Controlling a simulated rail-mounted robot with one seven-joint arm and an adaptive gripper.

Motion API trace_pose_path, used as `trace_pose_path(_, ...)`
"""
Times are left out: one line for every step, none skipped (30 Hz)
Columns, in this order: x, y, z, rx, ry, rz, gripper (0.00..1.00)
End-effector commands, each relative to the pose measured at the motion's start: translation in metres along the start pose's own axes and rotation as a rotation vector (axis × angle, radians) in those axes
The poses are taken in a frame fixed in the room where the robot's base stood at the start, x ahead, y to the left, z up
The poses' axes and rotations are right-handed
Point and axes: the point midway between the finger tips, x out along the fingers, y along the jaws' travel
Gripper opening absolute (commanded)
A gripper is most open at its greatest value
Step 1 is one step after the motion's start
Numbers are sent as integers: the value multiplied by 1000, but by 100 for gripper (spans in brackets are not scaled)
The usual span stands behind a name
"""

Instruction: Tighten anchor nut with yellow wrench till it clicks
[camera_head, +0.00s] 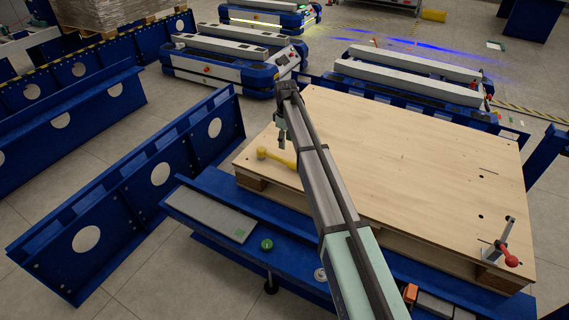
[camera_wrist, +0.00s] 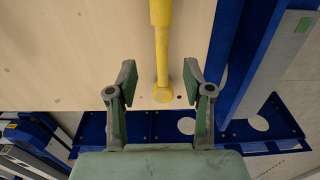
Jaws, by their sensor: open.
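The yellow wrench (camera_head: 276,157) lies on the left part of a wooden board (camera_head: 420,150), near its left edge. In the wrist view the wrench (camera_wrist: 161,45) runs down from the top edge and ends in a rounded end between my fingers. My gripper (camera_head: 282,146) is over the wrench, its fingers pointing down. In the wrist view my gripper (camera_wrist: 159,72) is open, one finger on each side of the wrench, neither touching it. I cannot make out the anchor nut for sure; a small round metal piece (camera_head: 321,274) sits on the blue front beam.
A toggle clamp with a red handle (camera_head: 508,256) stands at the board's right corner. Blue perforated beams (camera_head: 160,173) stand at left. Lift carts (camera_head: 230,60) are behind. The board's middle is clear.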

Motion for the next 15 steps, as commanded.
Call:
trace_pose_path(13, 0, 0, 0, -1, -1, 51)
trace_pose_path(19, 0, 0, 1, -1, -1, 51)
trace_pose_path(27, 0, 0, 1, -1, -1, 51)
trace_pose_path(32, 0, 0, 1, -1, -1, 51)
trace_pose_path(36, 0, 0, 1, -1, -1, 51)
trace_pose_path(43, 0, 0, 1, 0, 0, 51)
trace_pose_path(47, 0, 0, 1, 0, 0, 51)
trace_pose_path(51, 0, 0, 1, 0, 0, 51)
trace_pose_path(55, 0, 0, 1, 0, 0, 51)
trace_pose_path(57, 0, 0, 1, 0, 0, 51)
trace_pose_path(58, 0, 0, 1, 0, 0, 51)
trace_pose_path(60, 0, 0, 1, 0, 0, 51)
trace_pose_path(61, 0, 0, 1, 0, 0, 51)
trace_pose_path(62, 0, 0, 1, 1, 1, 51)
trace_pose_path(63, 0, 0, 1, 1, 1, 51)
